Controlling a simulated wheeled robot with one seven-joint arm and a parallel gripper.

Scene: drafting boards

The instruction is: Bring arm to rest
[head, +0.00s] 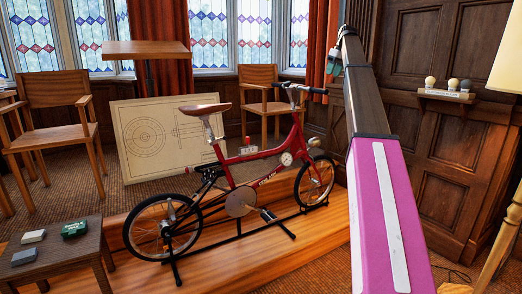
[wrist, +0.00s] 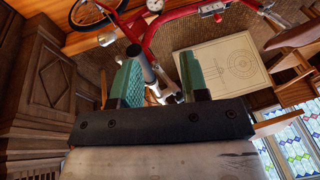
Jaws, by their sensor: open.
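My gripper (wrist: 160,78) shows in the wrist view with its two green-padded fingers apart. A grey metal stem of the red bicycle (wrist: 150,68) shows in the gap between them; I cannot tell how far beyond the fingers it is. No object is visibly gripped. In the head view my pink and dark arm reaches up along the right of the middle. A small part of my gripper (head: 334,62) shows beside the arm's far end, above and right of the bicycle's handlebar; the arm hides the rest.
The red bicycle (head: 262,178) stands on a wooden platform (head: 255,262). A drawing board (head: 138,166) leans behind it. Chairs stand left (head: 58,92) and behind (head: 257,76). A low table (head: 67,250) holds small boxes.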

